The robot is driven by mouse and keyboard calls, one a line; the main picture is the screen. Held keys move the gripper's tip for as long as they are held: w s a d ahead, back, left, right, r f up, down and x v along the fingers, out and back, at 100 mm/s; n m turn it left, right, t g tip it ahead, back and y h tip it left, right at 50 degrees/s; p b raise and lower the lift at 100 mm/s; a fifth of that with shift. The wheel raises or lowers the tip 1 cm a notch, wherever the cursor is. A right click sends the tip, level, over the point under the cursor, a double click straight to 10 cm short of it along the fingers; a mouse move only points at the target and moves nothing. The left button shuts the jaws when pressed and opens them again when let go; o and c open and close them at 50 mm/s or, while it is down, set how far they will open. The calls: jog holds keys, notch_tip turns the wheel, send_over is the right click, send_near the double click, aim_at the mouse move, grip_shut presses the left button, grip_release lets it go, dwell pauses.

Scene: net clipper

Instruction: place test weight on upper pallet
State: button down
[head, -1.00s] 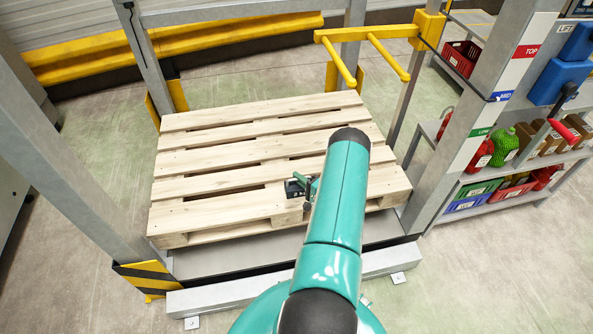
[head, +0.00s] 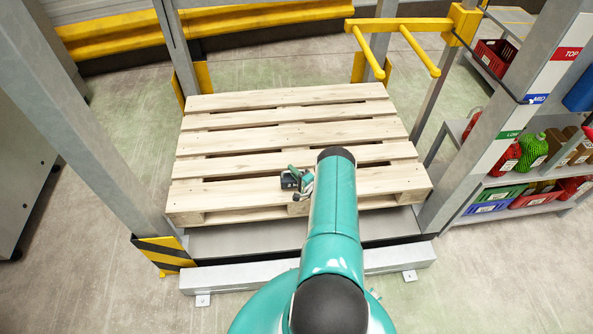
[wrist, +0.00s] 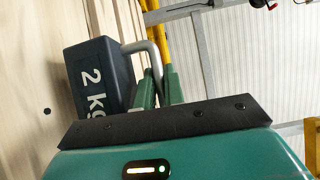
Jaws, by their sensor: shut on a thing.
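The test weight (wrist: 90,78) is a dark block marked "2 kg" with a grey bar handle. In the wrist view my gripper (wrist: 160,88) has its green fingers at that handle, shut on it. In the head view the weight (head: 289,181) shows small and dark at the near part of the wooden pallet (head: 290,139), left of my arm. It is at or just above the slats; I cannot tell whether it touches them. My arm hides part of my gripper (head: 304,180) there. The pallet lies on a grey platform inside a metal frame.
Grey posts (head: 100,130) stand left and right of the pallet. A yellow two-pronged fork (head: 400,40) juts out at the back right. The pallet's other slats are bare.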

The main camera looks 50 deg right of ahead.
jog(key=shift+w+f, duration=0.2)
jog(key=shift+f, duration=1.15)
jog(key=shift+f, duration=0.15)
jog(key=c, duration=1.8)
grip_release()
jog(key=shift+s+f, duration=0.1)
jog(key=shift+f, duration=0.1)
jog(key=o, duration=0.3)
jog(key=shift+r, duration=0.1)
